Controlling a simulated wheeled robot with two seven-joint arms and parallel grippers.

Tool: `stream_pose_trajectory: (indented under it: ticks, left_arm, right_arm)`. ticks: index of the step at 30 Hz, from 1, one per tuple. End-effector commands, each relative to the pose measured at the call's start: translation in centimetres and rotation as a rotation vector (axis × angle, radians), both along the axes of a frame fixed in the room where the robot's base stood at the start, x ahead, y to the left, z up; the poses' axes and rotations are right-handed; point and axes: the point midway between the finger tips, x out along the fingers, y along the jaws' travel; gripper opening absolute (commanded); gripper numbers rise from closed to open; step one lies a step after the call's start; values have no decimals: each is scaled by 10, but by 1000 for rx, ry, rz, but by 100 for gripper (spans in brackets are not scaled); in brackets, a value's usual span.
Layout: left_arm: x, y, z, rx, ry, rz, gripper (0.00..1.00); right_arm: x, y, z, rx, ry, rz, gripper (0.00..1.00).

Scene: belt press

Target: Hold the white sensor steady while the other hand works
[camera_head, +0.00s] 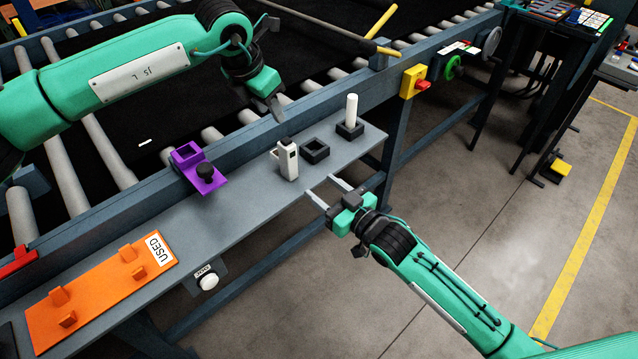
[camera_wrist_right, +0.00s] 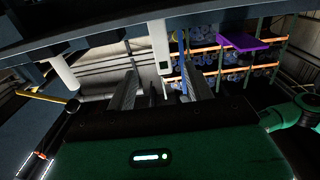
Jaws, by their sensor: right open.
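The white sensor (camera_head: 287,162) stands upright on the grey shelf, beside a black square holder (camera_head: 315,150). In the right wrist view the sensor (camera_wrist_right: 160,45) shows beyond the fingers, roughly in line with the gap between them. My right gripper (camera_head: 325,188) is open and empty at the shelf's front edge, its fingers pointing toward the sensor and apart from it. My left gripper (camera_head: 276,108) hangs above the conveyor's near rail, behind the sensor and apart from it. Its fingers overlap in the head view, so its opening is unclear.
A white cylinder (camera_head: 351,110) stands on a black base right of the holder. An orange "USED" tray (camera_head: 92,300) lies at the shelf's left end. Conveyor rollers run behind.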

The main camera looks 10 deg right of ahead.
Motion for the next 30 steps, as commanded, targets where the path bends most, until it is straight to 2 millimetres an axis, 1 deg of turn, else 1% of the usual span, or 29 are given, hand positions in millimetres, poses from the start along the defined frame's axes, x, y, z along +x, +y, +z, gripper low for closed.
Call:
stream_pose_trajectory:
  ticks: [5, 15, 21, 25, 30]
  left_arm:
    - [0, 0, 0, 0, 0, 0, 36]
    - [0, 0, 0, 0, 0, 0, 36]
    - [0, 0, 0, 0, 0, 0, 36]
    - [0, 0, 0, 0, 0, 0, 36]
    - [0, 0, 0, 0, 0, 0, 36]
  right_arm:
    - [14, 11, 3, 4, -4, 3, 53]
    - [68, 51, 3, 3, -4, 3, 53]
    - [94, 69, 3, 1, -3, 2, 53]
    - [104, 77, 2, 1, -3, 3, 53]
    - [110, 81, 2, 2, -2, 3, 53]
